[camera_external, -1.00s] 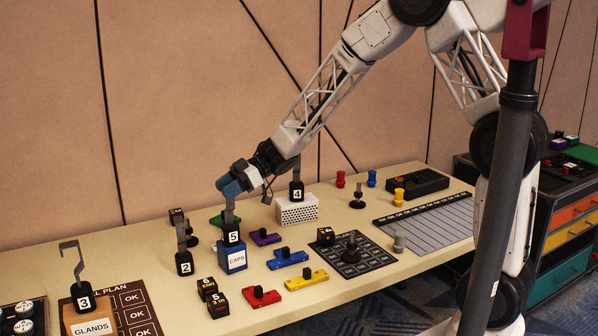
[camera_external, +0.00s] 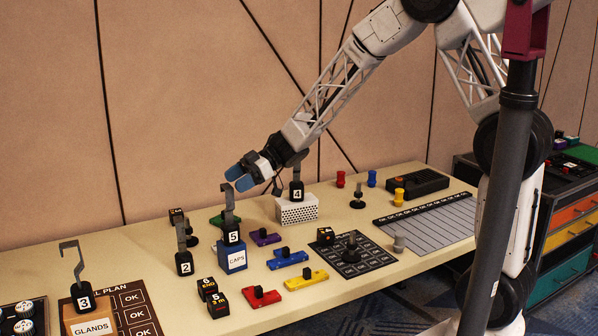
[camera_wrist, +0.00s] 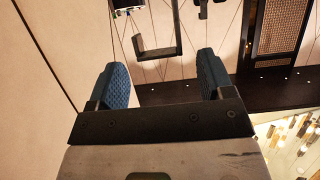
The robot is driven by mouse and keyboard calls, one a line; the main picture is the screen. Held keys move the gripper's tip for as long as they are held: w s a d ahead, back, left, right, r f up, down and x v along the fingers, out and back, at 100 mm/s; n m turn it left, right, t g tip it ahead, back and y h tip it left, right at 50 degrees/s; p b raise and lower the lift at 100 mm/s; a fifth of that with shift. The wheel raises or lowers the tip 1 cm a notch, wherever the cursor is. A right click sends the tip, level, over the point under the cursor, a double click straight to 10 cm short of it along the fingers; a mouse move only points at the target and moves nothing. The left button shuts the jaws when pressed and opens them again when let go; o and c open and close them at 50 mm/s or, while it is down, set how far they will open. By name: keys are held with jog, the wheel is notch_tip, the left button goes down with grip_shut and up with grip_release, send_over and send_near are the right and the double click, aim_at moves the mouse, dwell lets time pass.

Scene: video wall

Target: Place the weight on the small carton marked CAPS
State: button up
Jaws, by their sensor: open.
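The small blue carton marked CAPS (camera_external: 233,258) stands on the table. A black weight marked 5 (camera_external: 231,234) with a grey hook rests upright on its top. My gripper (camera_external: 238,180) is open and empty, its blue fingers just above and to the right of the hook's top, apart from it as far as I can tell. In the wrist view the two blue fingers (camera_wrist: 164,80) are spread with nothing between their pads. A grey angled bar shows beyond them there; I cannot tell what it is.
Weights marked 2 (camera_external: 184,263), 3 (camera_external: 83,297) and 4 (camera_external: 297,190) stand nearby, 3 on the GLANDS carton (camera_external: 92,328) and 4 on a white perforated box (camera_external: 297,211). Coloured blocks (camera_external: 288,259) lie to the right.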

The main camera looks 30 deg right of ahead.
jog(key=v, duration=0.8)
jog(key=shift+d, duration=0.15)
jog(key=shift+r, duration=0.1)
dwell(0.6)
jog(key=w+d+r+m+t+h, duration=0.3)
jog(key=d+r+m+t+h, duration=0.25)
jog(key=d+r+t, duration=0.4)
jog(key=s+d+r+m+t+h, duration=0.1)
jog(key=s+d+m+h, duration=0.25)
jog(key=d, duration=0.35)
jog(key=s+d+r+m+t+h, duration=0.1)
jog(key=s+d+r+m+h, duration=0.2)
jog(key=d, duration=0.4)
jog(key=s+d+f+m+g, duration=0.1)
jog(key=s+m+g, duration=0.1)
jog(key=s, duration=0.8)
jog(key=s+d+f+m+g+h, duration=0.1)
jog(key=s+g, duration=0.3)
jog(key=s, duration=0.6)
jog(key=s+d+f+m+g, duration=0.3)
jog(key=s, duration=0.7)
jog(key=shift+f+h, duration=0.25)
jog(key=shift+h, duration=0.05)
